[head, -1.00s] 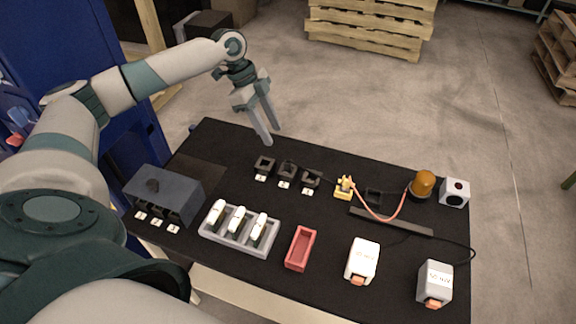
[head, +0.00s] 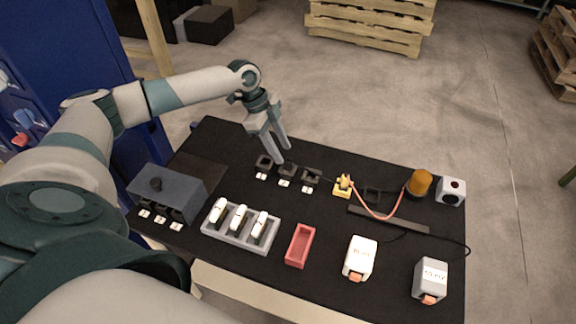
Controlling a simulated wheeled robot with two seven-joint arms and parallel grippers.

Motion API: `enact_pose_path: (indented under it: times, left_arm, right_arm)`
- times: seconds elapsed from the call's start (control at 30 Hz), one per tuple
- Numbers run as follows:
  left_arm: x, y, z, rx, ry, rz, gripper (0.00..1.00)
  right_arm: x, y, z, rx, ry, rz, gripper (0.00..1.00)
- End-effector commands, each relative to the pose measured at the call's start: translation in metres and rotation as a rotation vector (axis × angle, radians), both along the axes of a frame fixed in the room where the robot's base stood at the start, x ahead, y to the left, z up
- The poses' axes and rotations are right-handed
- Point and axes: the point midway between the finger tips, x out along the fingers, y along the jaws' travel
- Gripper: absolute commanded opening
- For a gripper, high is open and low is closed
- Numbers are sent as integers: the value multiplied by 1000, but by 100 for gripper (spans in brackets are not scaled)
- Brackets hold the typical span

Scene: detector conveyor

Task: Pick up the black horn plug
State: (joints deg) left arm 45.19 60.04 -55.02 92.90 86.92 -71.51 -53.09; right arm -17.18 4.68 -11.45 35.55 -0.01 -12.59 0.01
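Three small black sockets with white labels stand in a row on the black table, the left one (head: 264,161) and the right one (head: 311,175) both clear to see. A dark plug-like piece (head: 289,167) sits at the middle one; it looks like the black horn plug, but black on black makes its outline hard to tell. My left gripper (head: 284,155) reaches down from the upper left, its fingers apart and empty. Its tips are just above and behind the middle socket, partly covering it; contact cannot be told. My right gripper is out of view.
A yellow plug (head: 343,186) has an orange cable to the orange beacon (head: 419,183). A grey rack (head: 240,239), red tray (head: 300,246) and grey box (head: 167,190) stand in front.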

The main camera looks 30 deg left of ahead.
Motion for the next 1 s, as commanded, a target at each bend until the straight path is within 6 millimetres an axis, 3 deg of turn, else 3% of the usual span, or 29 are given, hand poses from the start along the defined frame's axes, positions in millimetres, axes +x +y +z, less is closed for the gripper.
enact_pose_path:
  times: [0.17,0.4,0.87,1.0]
  left_arm:
    - [-1,-10,-15,-1,4,-1,39]
    - [2,-17,-37,0,0,1,39]
    - [2,-17,-39,0,0,1,39]
    - [2,-17,-39,0,0,1,10]
  right_arm:
    - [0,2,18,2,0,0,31]
    - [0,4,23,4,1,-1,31]
    - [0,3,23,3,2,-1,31]
    - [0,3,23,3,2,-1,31]
